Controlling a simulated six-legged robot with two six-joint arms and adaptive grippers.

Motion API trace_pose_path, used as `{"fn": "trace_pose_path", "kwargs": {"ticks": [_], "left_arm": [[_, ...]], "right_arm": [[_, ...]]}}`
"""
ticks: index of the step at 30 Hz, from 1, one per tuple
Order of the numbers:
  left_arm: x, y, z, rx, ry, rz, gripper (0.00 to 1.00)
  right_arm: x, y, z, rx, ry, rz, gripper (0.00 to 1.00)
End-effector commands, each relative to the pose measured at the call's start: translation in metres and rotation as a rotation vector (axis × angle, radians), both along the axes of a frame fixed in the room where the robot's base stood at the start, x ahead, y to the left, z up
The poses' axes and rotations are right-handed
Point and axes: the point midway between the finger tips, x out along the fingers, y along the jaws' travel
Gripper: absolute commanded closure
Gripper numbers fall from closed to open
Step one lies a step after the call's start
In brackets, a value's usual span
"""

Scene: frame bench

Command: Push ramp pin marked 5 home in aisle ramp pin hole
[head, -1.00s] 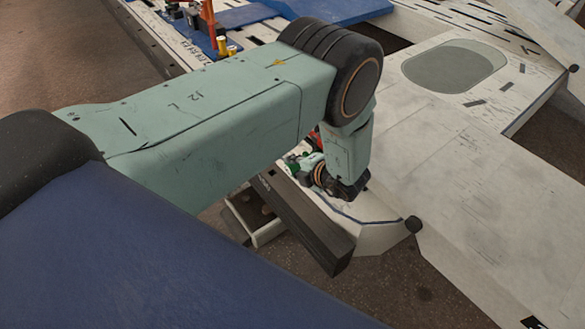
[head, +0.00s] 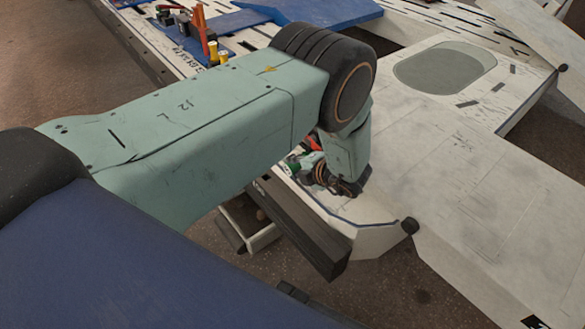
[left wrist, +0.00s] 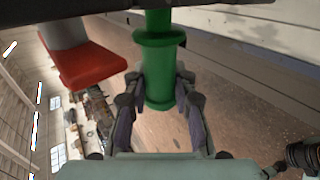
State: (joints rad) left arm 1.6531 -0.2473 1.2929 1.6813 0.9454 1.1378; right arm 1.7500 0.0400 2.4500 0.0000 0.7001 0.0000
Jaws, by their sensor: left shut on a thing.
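A green pin (left wrist: 158,88) with a collar shows in the left wrist view, its handle between the fingers of my left gripper (left wrist: 160,98). The gripper is shut on the handle. No number shows on this side of the pin, and its tip and the hole are out of sight. In the head view, my left gripper (head: 316,170) is low beside the white frame's corner, mostly hidden by my own arm. A bit of green (head: 292,163) shows beside it. A red-ended grey part (left wrist: 88,62) is left of the pin in the wrist view. My right gripper is not in view.
A dark beam (head: 315,245) runs along the near edge of the white bench (head: 425,165). Blue trays and orange and yellow items (head: 222,54) lie at the far left. A grey oval window (head: 445,68) is at the upper right.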

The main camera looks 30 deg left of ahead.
Motion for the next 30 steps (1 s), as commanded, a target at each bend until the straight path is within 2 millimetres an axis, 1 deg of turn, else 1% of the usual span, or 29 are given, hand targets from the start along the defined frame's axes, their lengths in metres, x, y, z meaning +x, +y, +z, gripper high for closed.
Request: {"fn": "trace_pose_path", "kwargs": {"ticks": [24,25,30], "left_arm": [[0.017,-0.007,0.001,0.001,-0.001,-0.002,1.0],[0.016,-0.007,0.001,0.001,-0.001,-0.002,0.72],[0.016,-0.007,0.001,0.001,-0.001,-0.001,0.57]], "right_arm": [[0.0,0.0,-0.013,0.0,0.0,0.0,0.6],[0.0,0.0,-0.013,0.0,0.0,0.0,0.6],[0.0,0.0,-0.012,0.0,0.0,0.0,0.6]]}}
